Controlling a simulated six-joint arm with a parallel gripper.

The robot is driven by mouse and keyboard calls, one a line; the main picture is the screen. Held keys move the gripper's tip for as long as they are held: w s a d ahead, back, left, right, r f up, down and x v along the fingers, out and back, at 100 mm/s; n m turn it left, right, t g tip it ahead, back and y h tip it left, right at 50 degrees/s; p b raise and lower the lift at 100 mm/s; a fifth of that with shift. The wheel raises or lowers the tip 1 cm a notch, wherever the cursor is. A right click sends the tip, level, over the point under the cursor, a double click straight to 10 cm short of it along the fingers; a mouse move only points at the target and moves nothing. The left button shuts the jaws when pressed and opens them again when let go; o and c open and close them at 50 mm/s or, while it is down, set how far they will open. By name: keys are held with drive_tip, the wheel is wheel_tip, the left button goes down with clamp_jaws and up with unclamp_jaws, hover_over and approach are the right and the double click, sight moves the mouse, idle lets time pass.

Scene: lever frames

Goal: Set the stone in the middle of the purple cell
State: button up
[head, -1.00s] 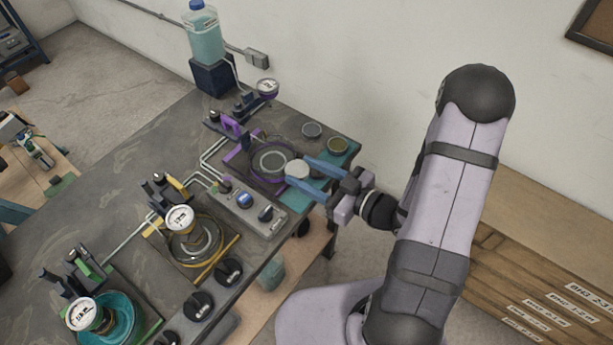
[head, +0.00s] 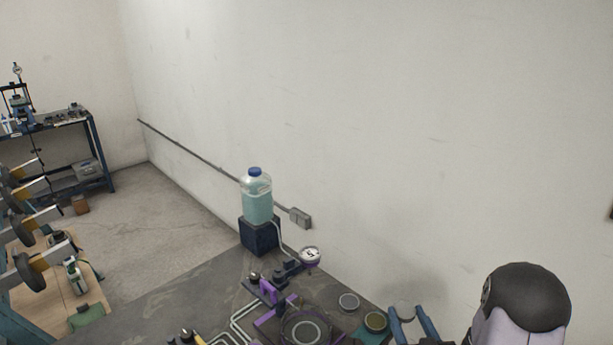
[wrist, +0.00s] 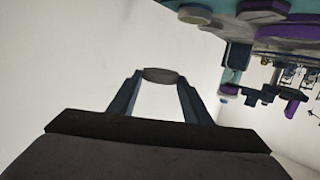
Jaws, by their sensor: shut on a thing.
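The stone (wrist: 160,75) is a small grey disc between the fingertips of my gripper (wrist: 160,82) in the wrist view. The fingers are shut on it, with empty air around them. In the head view, my gripper (head: 408,312) shows at the bottom edge, right of the purple cell, and I cannot make out the stone there. The purple cell (head: 262,322) has a purple frame around a round ringed pan (head: 304,331). Its lower part is cut off by the picture's edge.
A purple lever handle (head: 268,291) and a dial (head: 310,255) stand behind the cell. A bottle (head: 257,198) on a dark block stands at the back, near the wall.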

drive_tip(key=shift+a+f, duration=1)
drive_tip(key=shift+f, duration=1.05)
drive_tip(key=shift+s+d+m+h, duration=0.5)
drive_tip(key=shift+d+m+h, duration=1.1)
drive_tip(key=shift+d+h, duration=0.6)
drive_tip(key=a+n+y, duration=0.1)
drive_tip(key=a, duration=0.2)
drive_tip(key=a+n+y, duration=0.1)
drive_tip(key=a, duration=0.3)
drive_tip(key=w+a+y, duration=0.1)
drive_tip(key=a, duration=0.3)
drive_tip(key=shift+a+n+y, duration=0.25)
drive_tip(key=shift+n+y, duration=0.15)
drive_tip(key=shift+d, duration=0.1)
